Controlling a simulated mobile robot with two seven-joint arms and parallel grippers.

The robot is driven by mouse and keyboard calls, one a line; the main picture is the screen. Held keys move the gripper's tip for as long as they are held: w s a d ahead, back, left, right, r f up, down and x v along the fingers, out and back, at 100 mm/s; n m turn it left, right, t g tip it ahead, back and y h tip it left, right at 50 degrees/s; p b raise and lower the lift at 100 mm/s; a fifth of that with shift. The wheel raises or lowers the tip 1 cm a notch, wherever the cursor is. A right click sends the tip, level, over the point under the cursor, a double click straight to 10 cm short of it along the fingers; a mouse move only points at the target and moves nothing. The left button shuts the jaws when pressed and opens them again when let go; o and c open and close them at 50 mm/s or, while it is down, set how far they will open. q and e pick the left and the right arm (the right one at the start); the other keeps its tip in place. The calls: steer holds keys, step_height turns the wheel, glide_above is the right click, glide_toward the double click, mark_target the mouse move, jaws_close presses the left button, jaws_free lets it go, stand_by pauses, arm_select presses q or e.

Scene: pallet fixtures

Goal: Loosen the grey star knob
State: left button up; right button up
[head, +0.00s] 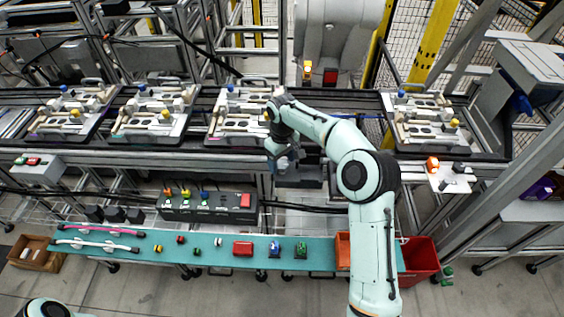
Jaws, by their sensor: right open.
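My right arm reaches in from the lower right, with its wrist over the right edge of the third pallet fixture (222,140). My right gripper (284,164) is open and points down, near the front edge of the conveyor. Its fingers are small and dark here. I cannot make out a grey star knob clearly; my wrist hides part of the third fixture's right side. The fixtures carry blue knobs (231,88) and yellow knobs (166,114). Only a rounded piece of my left arm shows at the bottom left; its gripper is out of view.
More pallet fixtures stand on the conveyor, one at the right (419,143). In front are a button box (207,207) and a teal bench (215,245) with small parts. A grey machine (336,40) stands behind.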

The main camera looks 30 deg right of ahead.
steer(key=shift+f, duration=0.2)
steer(key=c, duration=1.1)
steer(key=shift+o, duration=0.2)
